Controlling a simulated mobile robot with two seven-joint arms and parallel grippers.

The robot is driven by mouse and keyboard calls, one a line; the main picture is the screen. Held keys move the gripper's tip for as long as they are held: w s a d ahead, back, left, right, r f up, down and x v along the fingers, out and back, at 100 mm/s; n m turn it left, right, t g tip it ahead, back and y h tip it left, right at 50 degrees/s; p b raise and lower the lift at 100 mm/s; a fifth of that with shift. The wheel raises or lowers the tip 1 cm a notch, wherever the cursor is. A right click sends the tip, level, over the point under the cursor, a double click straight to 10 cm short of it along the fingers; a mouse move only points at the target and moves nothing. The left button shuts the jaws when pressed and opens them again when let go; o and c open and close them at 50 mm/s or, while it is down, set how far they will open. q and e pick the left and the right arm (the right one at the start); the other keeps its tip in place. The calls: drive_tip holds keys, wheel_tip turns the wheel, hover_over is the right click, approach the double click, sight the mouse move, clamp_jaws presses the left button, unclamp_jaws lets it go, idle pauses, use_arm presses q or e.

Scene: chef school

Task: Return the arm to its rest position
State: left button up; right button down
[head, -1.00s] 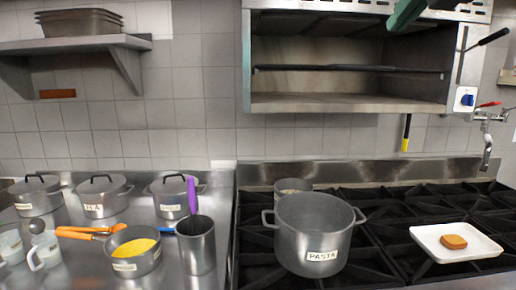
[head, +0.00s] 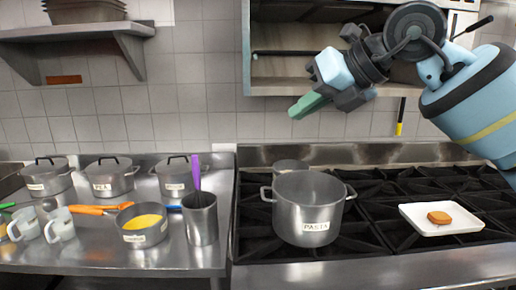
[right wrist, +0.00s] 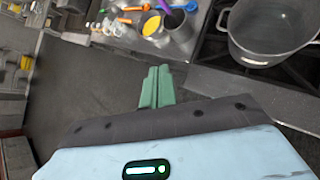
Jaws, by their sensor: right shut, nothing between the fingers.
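My right gripper (head: 308,104) has green fingers pressed together with nothing between them. In the head view it is in the air in front of the oven shelf unit, above the pasta pot. Its arm comes in from the right edge. The right wrist view also shows the shut green fingers (right wrist: 156,88), with grey floor and the counter beyond them. My left gripper is in neither view.
A large pot labelled PASTA (head: 308,207) stands on the black stove, with a white tray (head: 415,222) bearing an orange-brown piece (head: 439,217) to its right. The left counter (head: 110,256) holds pots, mugs and a utensil cylinder (head: 201,219).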

drive_tip(key=s+a+f+m+g+y, duration=0.1)
drive_tip(key=s+a+f+g+y, duration=0.15)
drive_tip(key=a+f+y, duration=0.35)
drive_tip(key=s+a+f+m+g+y, duration=0.1)
drive_tip(key=s+a+f+g+y, duration=0.2)
drive_tip(key=f, duration=0.6)
drive_tip(key=d+f+m+t+h, duration=0.2)
drive_tip(key=d+f+m+t, duration=0.2)
drive_tip(key=f+m+t, duration=0.35)
drive_tip(key=w+d+f+m+t+h, duration=0.1)
drive_tip(key=d+f+m+t, duration=0.25)
drive_tip(key=f+m, duration=0.55)
drive_tip(key=d+f+m+t+h, duration=0.2)
drive_tip(key=d+f+m+t, duration=0.2)
drive_tip(key=f+m+t, duration=0.4)
drive_tip(key=s+d+f+m+g+h, duration=0.25)
drive_tip(key=s+f+m+h, duration=0.2)
drive_tip(key=f, duration=0.35)
drive_tip(key=s+d+f+m+g+h, duration=0.25)
drive_tip(key=s+d+f+m, duration=0.2)
drive_tip(key=f, duration=0.35)
drive_tip(key=s+d+f+m+g+h, duration=0.1)
drive_tip(key=s+f+g, duration=0.1)
drive_tip(key=s+f, duration=0.4)
drive_tip(key=s+d+f+m+g+h, duration=0.2)
drive_tip(key=s+f, duration=0.4)
drive_tip(key=s, duration=0.4)
drive_tip(key=shift+s+d+g, duration=0.15)
drive_tip(key=shift+s+g, duration=0.15)
drive_tip(key=shift+g, duration=0.45)
